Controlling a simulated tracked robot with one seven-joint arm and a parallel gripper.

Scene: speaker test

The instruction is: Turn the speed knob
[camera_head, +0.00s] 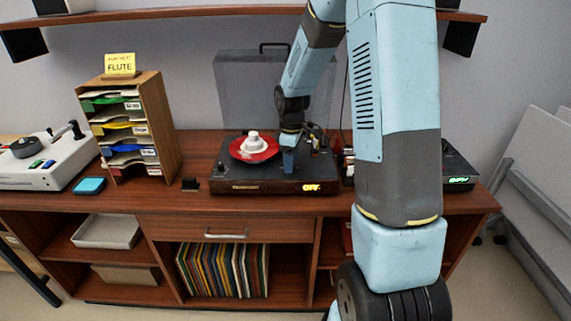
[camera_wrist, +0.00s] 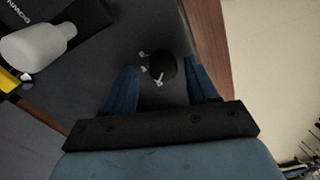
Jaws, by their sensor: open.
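The turntable (camera_head: 225,187) stands on the wooden cabinet with a red record (camera_head: 240,152) and a white knobbed piece on top. Its front display (camera_head: 312,187) reads OFF. My gripper (camera_head: 289,165) points down over the turntable's deck, right of the record. In the wrist view a dark round knob (camera_wrist: 163,67) with white marks around it lies between the two blue fingers of my gripper (camera_wrist: 160,72). The fingers are open, one on either side of the knob, with gaps visible. I cannot tell their height against it. In the head view my gripper hides the knob.
A wooden sorter (camera_head: 158,110) with a FLUTE sign stands left of the turntable, beside a white device (camera_head: 45,160). A raised clear lid (camera_head: 235,85) is behind. In the wrist view a pale rounded piece (camera_wrist: 38,45) and a black block marked DOWN are at upper left.

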